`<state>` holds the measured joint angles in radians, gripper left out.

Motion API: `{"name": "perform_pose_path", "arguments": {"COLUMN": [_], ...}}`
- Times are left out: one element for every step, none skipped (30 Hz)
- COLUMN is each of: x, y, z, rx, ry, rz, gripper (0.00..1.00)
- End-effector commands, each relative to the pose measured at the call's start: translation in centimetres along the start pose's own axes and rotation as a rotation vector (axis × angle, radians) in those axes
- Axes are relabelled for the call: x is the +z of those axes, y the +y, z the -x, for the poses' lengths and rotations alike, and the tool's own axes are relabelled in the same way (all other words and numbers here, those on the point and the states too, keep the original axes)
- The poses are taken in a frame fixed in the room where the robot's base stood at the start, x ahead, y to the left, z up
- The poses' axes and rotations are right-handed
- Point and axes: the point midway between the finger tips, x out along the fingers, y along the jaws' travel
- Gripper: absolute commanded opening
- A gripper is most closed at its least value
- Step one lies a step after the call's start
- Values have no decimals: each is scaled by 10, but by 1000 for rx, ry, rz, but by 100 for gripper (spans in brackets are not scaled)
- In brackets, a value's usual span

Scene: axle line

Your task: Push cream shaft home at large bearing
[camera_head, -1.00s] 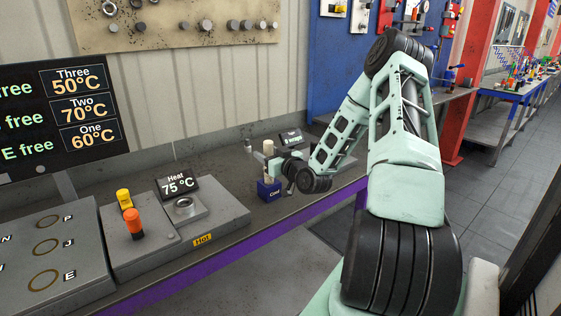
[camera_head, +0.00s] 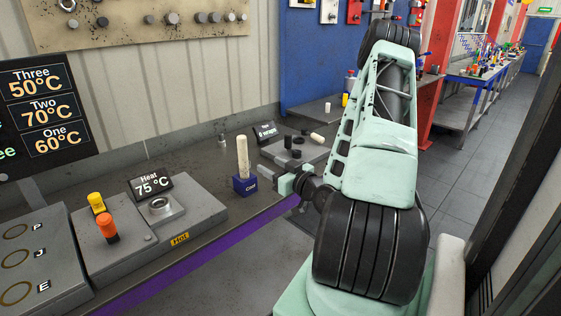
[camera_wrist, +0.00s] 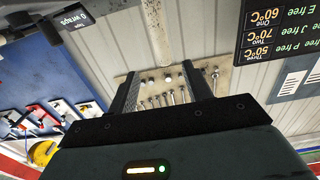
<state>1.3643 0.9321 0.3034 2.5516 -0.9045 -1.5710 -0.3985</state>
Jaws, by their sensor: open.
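The cream shaft (camera_head: 242,157) stands upright in the small dark blue block (camera_head: 244,186) near the bench's front edge. My gripper (camera_head: 283,184) is just right of the block, low beside it and apart from the shaft. In the wrist view, turned upside down, the two dark fingers (camera_wrist: 162,88) are spread with nothing between them. A pale upright there, seemingly the cream shaft (camera_wrist: 154,28), shows beyond the fingertips. A metal ring (camera_head: 160,205) sits on the heater marked 75 °C; I cannot tell whether it is the large bearing.
The grey heater unit (camera_head: 128,235) with yellow and orange knobs stands left of the block. A grey tray (camera_head: 318,154) at right holds black rings and another pale cylinder (camera_head: 317,138). The bench between heater and block is clear.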

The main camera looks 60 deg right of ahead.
Motion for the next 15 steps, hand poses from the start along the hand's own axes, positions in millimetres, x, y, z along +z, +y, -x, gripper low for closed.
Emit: {"name": "perform_pose_path", "arguments": {"x": [-5,-5,-4,-4,-3,-2,-2,-2,-1,-1,-1,0,0,0,1], "y": [-1,-1,0,0,0,-1,-1,0,0,-1,-1,-1,-1,-1,-1], "z": [3,5,9,13,16,20,22,24,26,27,28,29,29,29,29], "rx": [0,1,2,1,2,1,0,1,1,1,0,0,0,0,-1], "ry": [-2,-3,-4,-3,-3,-3,-2,-2,-1,-1,-1,0,0,0,-1], "rz": [-5,-3,-4,-4,-3,-2,-2,-2,-2,-2,-2,-1,-1,-1,0], "gripper": [50,50,50,50,50,50,50,50,50,50,50,50,50,50,50]}}
